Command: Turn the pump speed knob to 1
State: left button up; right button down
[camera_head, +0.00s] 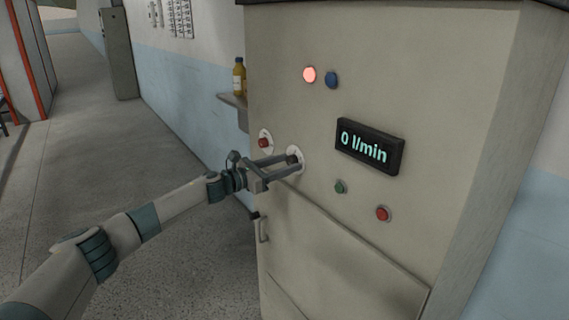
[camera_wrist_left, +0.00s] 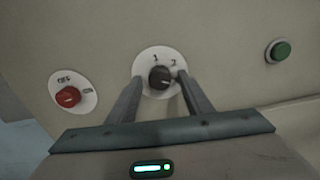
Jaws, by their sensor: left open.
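The pump speed knob is a dark knob (camera_wrist_left: 159,77) on a round white plate with small numerals, of which I read a 1 at the top and what looks like a 2 to its right. In the head view the knob (camera_head: 293,158) sits on the cabinet's front, left of the display (camera_head: 369,147) reading "0 l/min". My left gripper (camera_head: 291,161) is open, its fingers on either side of the knob; it also shows in the left wrist view (camera_wrist_left: 158,84). I cannot tell whether the fingers touch it. The knob's exact pointing is unclear. My right gripper is not in view.
A red switch (camera_wrist_left: 68,97) on a white plate is left of the knob. A bottle (camera_head: 239,77) stands on a side shelf.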

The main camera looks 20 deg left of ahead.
pick_arm(q)
jog(key=c, duration=1.1)
jog(key=shift+o, duration=0.2)
